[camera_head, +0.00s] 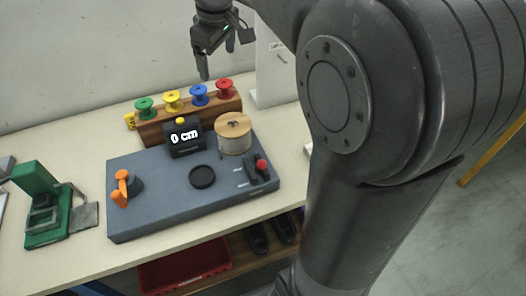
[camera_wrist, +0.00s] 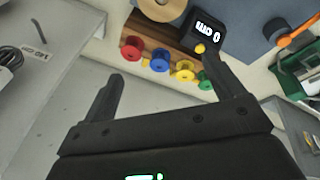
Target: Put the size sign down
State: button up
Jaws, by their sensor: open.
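My gripper (camera_head: 217,62) is open and hangs above the back of the workbench, at the top of the head view. In the wrist view its two fingers (camera_wrist: 163,72) stand wide apart with nothing between them. A small pale piece with dark lettering (camera_wrist: 36,34) lies on a light grey surface at the upper left of the wrist view. It may be the size sign, but its text is too small to read surely. It is apart from my fingers. No size sign can be made out surely in the head view.
A dark display reading "0 cm" (camera_head: 183,138), a wooden spool (camera_head: 233,125) and an orange-handled part (camera_head: 122,188) are on a blue-grey board (camera_head: 165,205). Coloured spools stand on a wooden rack (camera_head: 150,131) behind. A green device (camera_head: 42,205) is at left; a red crate (camera_head: 185,270) is below.

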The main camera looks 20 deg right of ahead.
jog(key=s+f+m+t, duration=0.1)
jog(key=s+f+m, duration=0.3)
jog(key=s, duration=0.8)
jog(key=s+d+f+m+t, duration=0.1)
jog(key=s+f+m, duration=0.3)
jog(key=s, duration=0.8)
jog(key=shift+s, duration=0.4)
jog(key=shift+d, duration=0.1)
